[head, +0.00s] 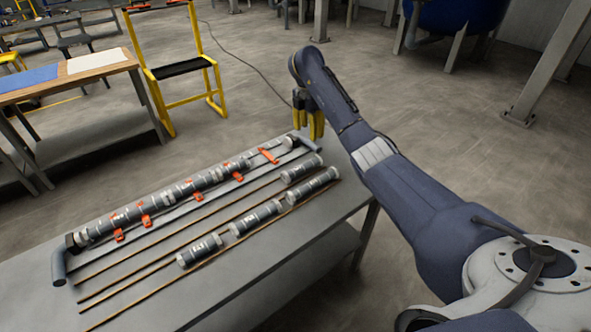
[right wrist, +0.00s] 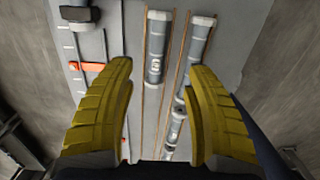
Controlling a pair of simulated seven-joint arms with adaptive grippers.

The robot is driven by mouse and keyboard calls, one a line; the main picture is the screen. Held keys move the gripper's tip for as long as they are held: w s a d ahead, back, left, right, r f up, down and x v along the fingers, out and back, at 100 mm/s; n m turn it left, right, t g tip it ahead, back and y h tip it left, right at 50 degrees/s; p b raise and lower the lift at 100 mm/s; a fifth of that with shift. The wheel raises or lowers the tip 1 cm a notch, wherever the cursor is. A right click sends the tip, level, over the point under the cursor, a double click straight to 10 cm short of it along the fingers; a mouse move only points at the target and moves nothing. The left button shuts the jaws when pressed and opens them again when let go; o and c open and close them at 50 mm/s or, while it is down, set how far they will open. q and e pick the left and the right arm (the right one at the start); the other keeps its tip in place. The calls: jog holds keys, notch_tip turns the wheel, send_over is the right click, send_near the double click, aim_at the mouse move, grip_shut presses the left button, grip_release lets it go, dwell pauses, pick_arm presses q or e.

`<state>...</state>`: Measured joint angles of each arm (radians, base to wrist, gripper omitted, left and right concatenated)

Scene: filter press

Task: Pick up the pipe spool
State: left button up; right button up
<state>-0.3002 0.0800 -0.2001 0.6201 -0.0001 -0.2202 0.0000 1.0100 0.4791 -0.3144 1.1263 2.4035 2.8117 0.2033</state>
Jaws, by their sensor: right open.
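Several grey cylindrical pipe spools lie on the table between thin wooden rods. In the head view one pipe spool (head: 302,169) is at the far end, another (head: 312,186) beside it, a third (head: 257,217) in the middle and one with a pale label (head: 200,250) nearest. My right gripper (head: 311,133) is open and empty above the table's far end. In the right wrist view its yellow fingers (right wrist: 160,80) are spread wide, with a labelled spool (right wrist: 155,62) showing between them and a second spool (right wrist: 197,50) to its right. My left gripper is out of view.
A long row of grey pipe pieces with orange clamps (head: 145,220) lies along the left of the grey table (head: 265,275). A yellow-framed stand (head: 160,100) and a workbench (head: 95,64) are behind. The table's near right is clear.

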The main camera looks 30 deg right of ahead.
jog(key=a, duration=0.2)
send_over(302, 166)
jog(key=shift+f, duration=2.15)
jog(key=shift+y, duration=0.4)
jog(key=shift+w+f, duration=0.2)
jog(key=shift+f, duration=3.25)
jog(key=shift+s+f, duration=0.15)
jog(key=shift+f, duration=2.5)
jog(key=shift+c, duration=0.4)
grip_shut()
